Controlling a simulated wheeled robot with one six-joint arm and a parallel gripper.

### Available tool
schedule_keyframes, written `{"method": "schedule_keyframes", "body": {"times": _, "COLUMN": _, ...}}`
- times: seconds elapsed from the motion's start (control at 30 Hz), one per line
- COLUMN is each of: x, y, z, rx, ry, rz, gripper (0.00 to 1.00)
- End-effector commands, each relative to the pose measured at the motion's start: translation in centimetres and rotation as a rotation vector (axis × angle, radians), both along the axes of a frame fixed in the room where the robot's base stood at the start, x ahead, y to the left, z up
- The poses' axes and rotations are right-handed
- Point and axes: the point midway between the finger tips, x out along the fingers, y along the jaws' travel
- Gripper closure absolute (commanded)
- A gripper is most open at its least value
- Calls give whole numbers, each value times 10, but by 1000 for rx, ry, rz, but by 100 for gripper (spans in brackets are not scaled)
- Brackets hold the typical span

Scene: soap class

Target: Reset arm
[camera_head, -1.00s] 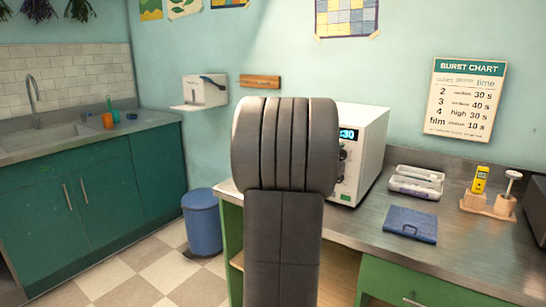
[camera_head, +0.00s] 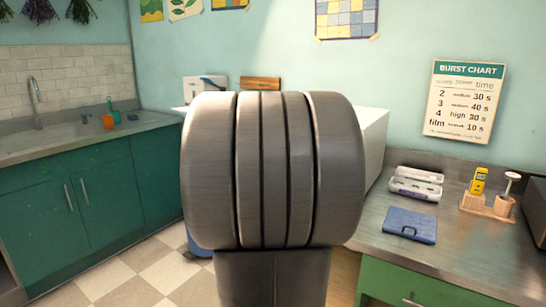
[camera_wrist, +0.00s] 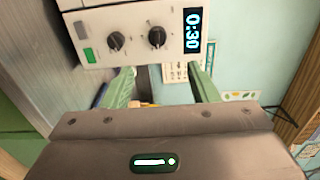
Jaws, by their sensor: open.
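My arm (camera_head: 272,170) fills the middle of the head view as a large grey ribbed joint and hides most of the white microwave (camera_head: 376,140). My gripper is hidden behind it in that view. In the wrist view, my gripper (camera_wrist: 166,82) shows two green fingers set wide apart, with nothing held between them. The microwave front (camera_wrist: 140,35) is just beyond the fingers, with two black knobs, a green button and a display reading 0:30.
A sink counter with green cabinets (camera_head: 70,205) stands at left. Checkered floor (camera_head: 150,270) lies between.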

Motion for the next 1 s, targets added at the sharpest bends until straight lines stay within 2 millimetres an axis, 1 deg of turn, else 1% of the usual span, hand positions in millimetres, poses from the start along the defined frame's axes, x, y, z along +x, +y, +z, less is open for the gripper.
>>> {"method": "schedule_keyframes", "body": {"times": 0.03, "x": 10, "y": -8, "z": -3, "rx": -1, "ry": 4, "rz": -5, "gripper": 46}}
{"method": "schedule_keyframes", "body": {"times": 0.1, "x": 22, "y": -16, "z": -3, "rx": -1, "ry": 4, "rz": -4, "gripper": 46}}
{"method": "schedule_keyframes", "body": {"times": 0.6, "x": 105, "y": -72, "z": -2, "rx": 0, "ry": 4, "rz": -3, "gripper": 46}}
{"method": "schedule_keyframes", "body": {"times": 0.67, "x": 104, "y": -70, "z": 4, "rx": -60, "ry": 45, "rz": 0, "gripper": 46}}
{"method": "schedule_keyframes", "body": {"times": 1.0, "x": 103, "y": -70, "z": 4, "rx": -378, "ry": 260, "rz": -2, "gripper": 46}}
